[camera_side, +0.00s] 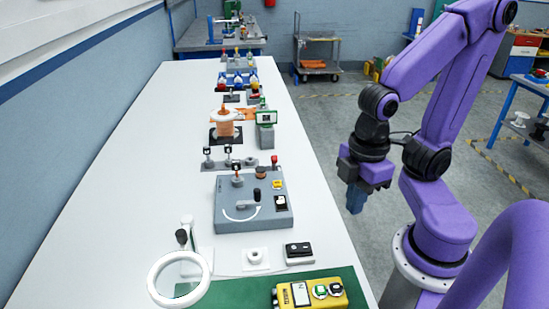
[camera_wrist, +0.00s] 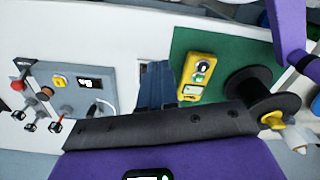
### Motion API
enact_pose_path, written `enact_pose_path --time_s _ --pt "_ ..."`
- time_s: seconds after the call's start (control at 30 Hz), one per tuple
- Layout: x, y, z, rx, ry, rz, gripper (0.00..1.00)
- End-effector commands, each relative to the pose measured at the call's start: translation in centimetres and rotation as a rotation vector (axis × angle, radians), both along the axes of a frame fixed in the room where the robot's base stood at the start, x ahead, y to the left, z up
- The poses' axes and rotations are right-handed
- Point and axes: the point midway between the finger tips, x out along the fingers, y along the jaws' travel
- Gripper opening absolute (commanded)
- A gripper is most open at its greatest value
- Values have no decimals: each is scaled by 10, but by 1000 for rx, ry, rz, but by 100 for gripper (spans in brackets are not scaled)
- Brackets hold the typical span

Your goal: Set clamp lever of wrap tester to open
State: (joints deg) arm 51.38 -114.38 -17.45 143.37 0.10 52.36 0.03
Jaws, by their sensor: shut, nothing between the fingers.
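The grey box-shaped device (camera_side: 228,193), which looks like the wrap tester, sits on the white bench. A short lever with an upright black knob (camera_side: 257,195) is on its top, beside a white curved mark. I cannot tell which setting the lever is in. The device (camera_wrist: 98,72) also shows at the left of the wrist view, with the lever partly visible near its lower right corner. My gripper (camera_side: 356,208) hangs to the right of the bench, apart from the device, fingers pointing down. Its blue fingers (camera_wrist: 154,84) are together and empty in the wrist view.
A yellow meter (camera_side: 311,294) lies on a green mat (camera_side: 235,291) at the near end. A black switch box (camera_side: 298,253), a white ring-shaped part (camera_side: 255,258) and a ring magnifier (camera_side: 160,293) stand nearby. Small posts and other apparatus line the bench behind. The bench's left side is clear.

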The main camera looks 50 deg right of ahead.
Motion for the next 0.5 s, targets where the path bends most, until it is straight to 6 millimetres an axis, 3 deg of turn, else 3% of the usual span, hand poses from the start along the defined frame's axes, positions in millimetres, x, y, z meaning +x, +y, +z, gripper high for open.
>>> enact_pose_path --time_s 0.47,0.5 --pt "0 0 0 0 0 0 0" --pt "0 0 0 0 0 -1 13"
